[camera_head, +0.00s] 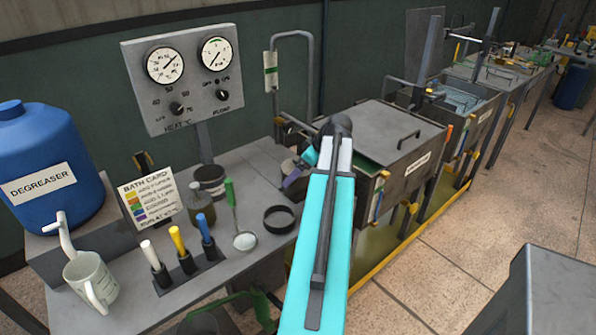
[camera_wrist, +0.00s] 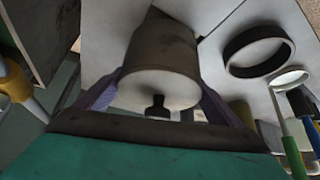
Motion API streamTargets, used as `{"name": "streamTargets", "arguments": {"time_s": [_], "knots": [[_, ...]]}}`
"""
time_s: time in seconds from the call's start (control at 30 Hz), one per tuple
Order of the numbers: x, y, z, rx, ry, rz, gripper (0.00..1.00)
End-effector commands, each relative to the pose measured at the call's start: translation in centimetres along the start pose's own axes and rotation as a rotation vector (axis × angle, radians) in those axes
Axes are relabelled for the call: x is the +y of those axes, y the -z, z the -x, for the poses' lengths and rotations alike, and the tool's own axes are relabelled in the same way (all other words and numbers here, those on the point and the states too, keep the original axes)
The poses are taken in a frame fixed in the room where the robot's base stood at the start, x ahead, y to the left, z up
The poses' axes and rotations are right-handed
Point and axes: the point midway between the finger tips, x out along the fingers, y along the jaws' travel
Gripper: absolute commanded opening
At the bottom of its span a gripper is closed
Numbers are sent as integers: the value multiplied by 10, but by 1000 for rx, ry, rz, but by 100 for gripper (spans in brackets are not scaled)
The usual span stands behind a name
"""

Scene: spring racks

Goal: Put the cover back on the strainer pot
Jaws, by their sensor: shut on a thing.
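In the wrist view, a pale round cover (camera_wrist: 158,88) with a small black knob faces me. It lines up with the near end of a dark grey-brown cylindrical pot (camera_wrist: 160,42); I cannot tell whether it is fully seated. My gripper (camera_wrist: 160,100) has its purple fingers on both sides of the cover, shut on it. In the head view, my gripper (camera_head: 297,172) is at the bench's far right end, near the tank. A grey rounded part of the pot (camera_head: 288,167) shows left of the fingers; my arm hides the rest.
A black ring (camera_head: 279,218) lies flat on the bench (camera_head: 262,178). The lidded tank (camera_head: 385,130) is close on the right.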

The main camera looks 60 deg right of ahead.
Motion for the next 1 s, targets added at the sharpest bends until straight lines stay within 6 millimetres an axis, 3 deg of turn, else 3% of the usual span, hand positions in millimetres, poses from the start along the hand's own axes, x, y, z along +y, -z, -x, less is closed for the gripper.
{"name": "streamTargets", "arguments": {"time_s": [0.8, 0.83, 0.9, 1.0], "knots": [[0, -7, -11, 1, 0, 0, 56], [0, -7, -11, 1, 0, 0, 93], [0, -7, -10, 1, 0, 0, 100], [0, -7, -11, 1, 0, 0, 100]]}}
